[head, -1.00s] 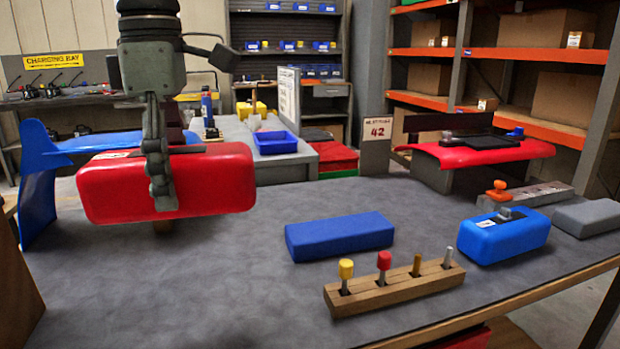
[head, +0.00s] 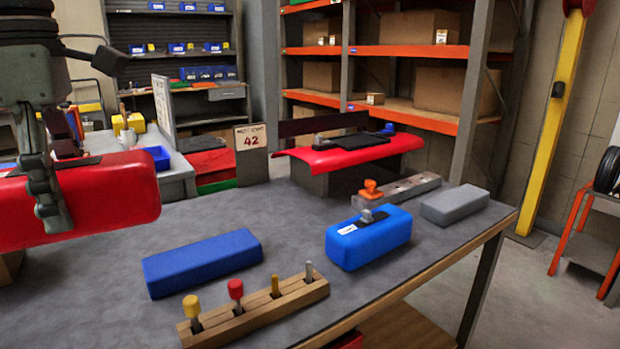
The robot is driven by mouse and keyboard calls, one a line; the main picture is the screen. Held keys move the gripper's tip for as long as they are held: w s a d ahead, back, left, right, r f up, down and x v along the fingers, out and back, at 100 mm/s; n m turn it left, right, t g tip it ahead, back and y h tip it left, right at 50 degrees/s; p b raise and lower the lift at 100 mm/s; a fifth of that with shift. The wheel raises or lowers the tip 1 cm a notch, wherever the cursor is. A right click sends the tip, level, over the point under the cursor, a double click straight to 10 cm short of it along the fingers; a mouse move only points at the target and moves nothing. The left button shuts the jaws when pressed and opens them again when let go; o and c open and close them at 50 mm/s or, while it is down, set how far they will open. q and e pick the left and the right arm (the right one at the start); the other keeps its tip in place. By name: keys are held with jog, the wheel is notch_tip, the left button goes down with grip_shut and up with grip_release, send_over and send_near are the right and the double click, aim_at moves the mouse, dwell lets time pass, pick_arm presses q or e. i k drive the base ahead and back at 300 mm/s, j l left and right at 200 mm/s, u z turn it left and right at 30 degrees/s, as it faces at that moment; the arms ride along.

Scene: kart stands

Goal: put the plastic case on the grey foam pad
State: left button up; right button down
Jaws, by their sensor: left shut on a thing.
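The red plastic case (head: 110,203) is in my left gripper (head: 52,212) at the left edge of the head view. The gripper is shut on it, with finger links across its near face. The case is held above the table, and its left end is cut off by the frame. The grey foam pad (head: 455,204) lies bare near the right end of the table, well to the right of the gripper. My right gripper is not in view.
A blue block (head: 203,262) and a wooden rack of colored pegs (head: 258,313) lie in front. A blue case (head: 368,241) stands left of the grey pad, with a metal bar with an orange knob (head: 395,191) behind. A red panel stand (head: 345,155) is farther back.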

aim_at(457, 196)
jog(key=i+l+z, duration=0.1)
jog(key=i+l, duration=0.15)
jog(key=l, duration=0.25)
jog(key=i+l+z, duration=0.1)
jog(key=i+l, duration=0.15)
jog(key=l, duration=0.2)
jog(key=i+l+z, duration=0.1)
jog(key=i+l, duration=0.2)
jog(key=l, duration=0.15)
jog(key=i+l+z, duration=0.1)
jog(key=i+l, duration=0.2)
jog(key=l, duration=0.1)
